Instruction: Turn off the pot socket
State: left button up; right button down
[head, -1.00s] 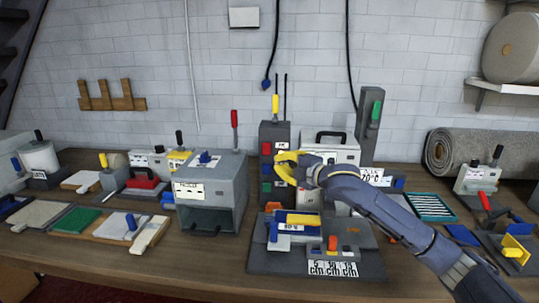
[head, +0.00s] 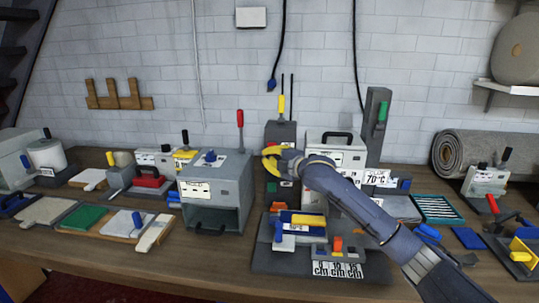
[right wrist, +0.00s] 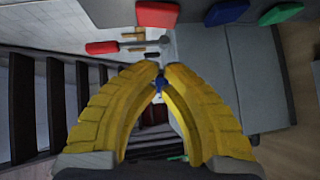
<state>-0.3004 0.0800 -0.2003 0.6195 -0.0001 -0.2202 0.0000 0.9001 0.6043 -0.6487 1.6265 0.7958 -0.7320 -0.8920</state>
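A dark upright panel (head: 281,133) with coloured rocker switches stands behind the grey box; I take it for the socket panel, but cannot tell which switch is the pot's. My right gripper (head: 267,159), with yellow fingers, is in front of it and hides much of its face. In the right wrist view a red rocker (right wrist: 157,14), a blue rocker (right wrist: 227,11) and a green rocker (right wrist: 280,12) lie beyond the fingers, apart from them. The fingertips (right wrist: 161,68) are together and hold nothing; something blue shows behind them. My left gripper is not in view.
The grey box (head: 217,190) with a red-handled lever (head: 240,122) stands just left of my gripper. A white case (head: 334,140) with a black handle is behind my right forearm. A low grey fixture (head: 300,262) sits in front. The wooden bench is crowded.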

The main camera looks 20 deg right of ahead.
jog(key=shift+w+d+f, duration=0.15)
jog(key=shift+w+d, duration=0.05)
jog(key=shift+w, duration=0.5)
jog(key=shift+w+d+f, duration=0.1)
jog(key=shift+w+d, duration=0.15)
jog(key=shift+w, duration=0.4)
jog(key=shift+w+d+f, duration=0.15)
jog(key=shift+w+d, duration=0.05)
jog(key=shift+w, duration=0.5)
